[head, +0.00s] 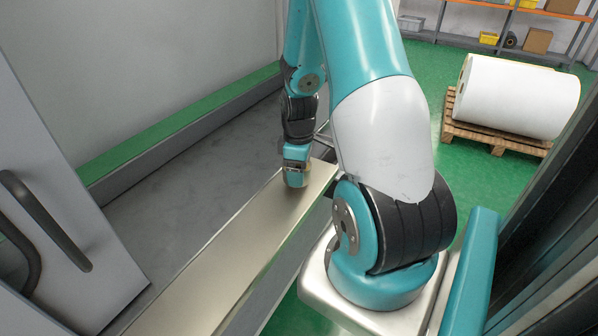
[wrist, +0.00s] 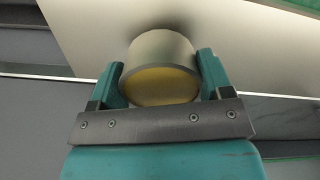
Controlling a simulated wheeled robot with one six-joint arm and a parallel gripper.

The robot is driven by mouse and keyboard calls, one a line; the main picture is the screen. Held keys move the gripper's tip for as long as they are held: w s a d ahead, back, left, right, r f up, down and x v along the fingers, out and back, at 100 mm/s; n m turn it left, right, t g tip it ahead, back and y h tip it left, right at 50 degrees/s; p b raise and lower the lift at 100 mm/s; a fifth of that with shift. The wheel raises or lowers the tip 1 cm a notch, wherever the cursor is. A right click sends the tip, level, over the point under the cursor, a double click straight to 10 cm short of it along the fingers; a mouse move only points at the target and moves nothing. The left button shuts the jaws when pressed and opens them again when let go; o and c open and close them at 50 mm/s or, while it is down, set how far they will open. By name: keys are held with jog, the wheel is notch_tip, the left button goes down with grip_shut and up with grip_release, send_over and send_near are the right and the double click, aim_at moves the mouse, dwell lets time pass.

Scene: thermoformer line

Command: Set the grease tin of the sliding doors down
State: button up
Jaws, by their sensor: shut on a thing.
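The grease tin (wrist: 160,62) is a short round tin with a pale metallic side and a yellowish end face. In the wrist view my gripper (wrist: 160,82) is shut on it, with one teal finger on each side. In the head view my gripper (head: 297,180) is low over the far end of a long metal ledge (head: 225,248), and the tin is mostly hidden by it. The wrist view shows a dark shadow on the pale surface close beside the tin. I cannot tell whether the tin touches the ledge.
A grey panel with dark handles (head: 45,220) stands at the left. A grey recessed floor (head: 165,205) lies beyond the ledge. A white roll (head: 515,97) rests on a wooden pallet (head: 490,138) at the right, before orange shelving (head: 520,12). The near ledge is bare.

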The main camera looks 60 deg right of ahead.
jog(key=shift+f, duration=0.75)
jog(key=shift+f, duration=0.2)
jog(key=o, duration=1)
jog(key=shift+c, duration=0.2)
jog(key=shift+r, duration=0.2)
